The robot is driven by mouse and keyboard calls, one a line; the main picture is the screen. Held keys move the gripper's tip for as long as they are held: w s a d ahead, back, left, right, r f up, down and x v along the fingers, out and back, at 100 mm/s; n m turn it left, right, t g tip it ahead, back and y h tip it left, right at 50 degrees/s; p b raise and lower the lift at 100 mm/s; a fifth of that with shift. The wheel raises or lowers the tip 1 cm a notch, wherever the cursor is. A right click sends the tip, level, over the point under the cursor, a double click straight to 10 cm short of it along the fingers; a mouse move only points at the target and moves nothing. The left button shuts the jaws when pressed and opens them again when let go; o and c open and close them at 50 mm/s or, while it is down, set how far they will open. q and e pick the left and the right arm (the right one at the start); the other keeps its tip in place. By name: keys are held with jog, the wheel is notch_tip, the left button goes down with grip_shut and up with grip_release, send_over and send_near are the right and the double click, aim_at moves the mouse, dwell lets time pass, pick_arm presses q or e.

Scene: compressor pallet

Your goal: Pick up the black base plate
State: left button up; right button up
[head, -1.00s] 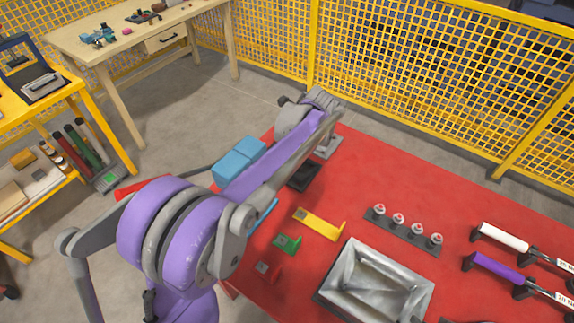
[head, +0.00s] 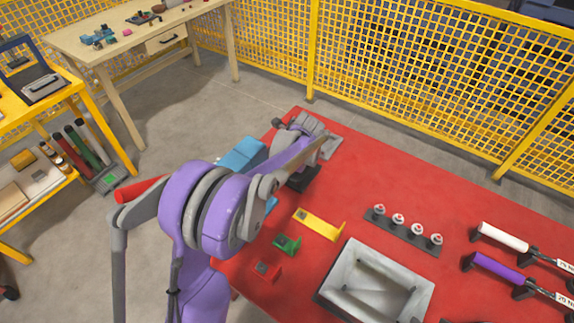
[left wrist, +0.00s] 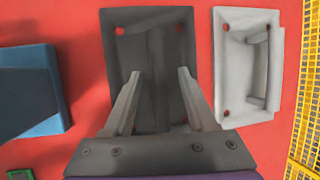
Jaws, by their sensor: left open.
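The black base plate (left wrist: 150,28) shows as a dark grey bracket with corner holes in the middle of the left wrist view, flat on the red table. In the head view only part of it (head: 306,183) shows beside my arm. My left gripper (left wrist: 160,73) is open and empty. Its two fingers are over the near half of the plate, spread within its width; whether they touch it I cannot tell. A light grey plate (left wrist: 246,65) of similar shape lies just right of it. My right gripper is not in view.
A blue block (left wrist: 30,90) lies left of the plate. On the red table (head: 420,175) are a yellow bracket (head: 320,224), a green part (head: 287,244), a red part (head: 267,270), a metal tray (head: 343,262) and a bolt rack (head: 405,231). A yellow mesh fence (head: 430,80) stands behind.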

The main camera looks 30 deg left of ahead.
pick_arm(q)
grip_shut()
jog(key=shift+r, duration=0.15)
